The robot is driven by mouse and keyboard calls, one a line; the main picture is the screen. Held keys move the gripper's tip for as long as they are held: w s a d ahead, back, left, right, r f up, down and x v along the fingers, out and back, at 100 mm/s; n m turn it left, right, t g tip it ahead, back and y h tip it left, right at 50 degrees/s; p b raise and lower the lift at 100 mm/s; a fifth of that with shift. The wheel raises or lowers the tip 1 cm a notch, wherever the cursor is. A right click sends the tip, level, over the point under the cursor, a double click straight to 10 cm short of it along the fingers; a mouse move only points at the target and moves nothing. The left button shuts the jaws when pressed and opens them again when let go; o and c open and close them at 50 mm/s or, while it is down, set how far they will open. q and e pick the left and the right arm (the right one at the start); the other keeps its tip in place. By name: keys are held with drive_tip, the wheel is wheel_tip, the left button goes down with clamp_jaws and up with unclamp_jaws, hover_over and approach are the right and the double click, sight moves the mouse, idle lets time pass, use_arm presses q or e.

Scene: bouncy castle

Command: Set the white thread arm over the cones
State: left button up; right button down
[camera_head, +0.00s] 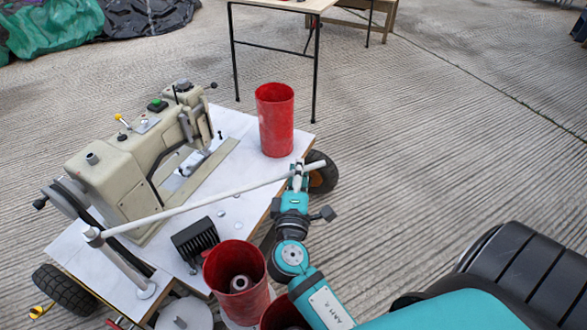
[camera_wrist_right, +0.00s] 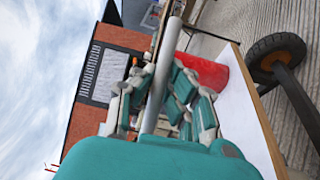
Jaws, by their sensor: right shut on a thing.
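The white thread arm (camera_head: 200,201) is a long thin rod. It runs from a post at the table's near left corner across to the right side of the table, above the tabletop. My right gripper (camera_head: 298,178) is shut on it near its free end. In the wrist view the rod (camera_wrist_right: 165,70) passes between the fingers of my right gripper (camera_wrist_right: 160,95). A cone (camera_head: 240,283) sits inside a red tub (camera_head: 212,268) at the near edge; only its top shows. My left gripper is not in view.
A beige sewing machine (camera_head: 118,165) stands on the white table (camera_head: 232,122). Another red tub (camera_head: 275,120) stands at the far right corner, and part of a third (camera_head: 283,318) shows at the bottom. A black finned block (camera_head: 195,240) lies below the rod.

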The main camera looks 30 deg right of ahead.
drive_tip(key=shift+w+r, duration=0.1)
drive_tip(key=c, duration=1.3)
unclamp_jaws()
drive_tip(key=shift+c, duration=0.2)
drive_tip(key=shift+a, duration=0.1)
drive_tip(key=v, duration=1.2)
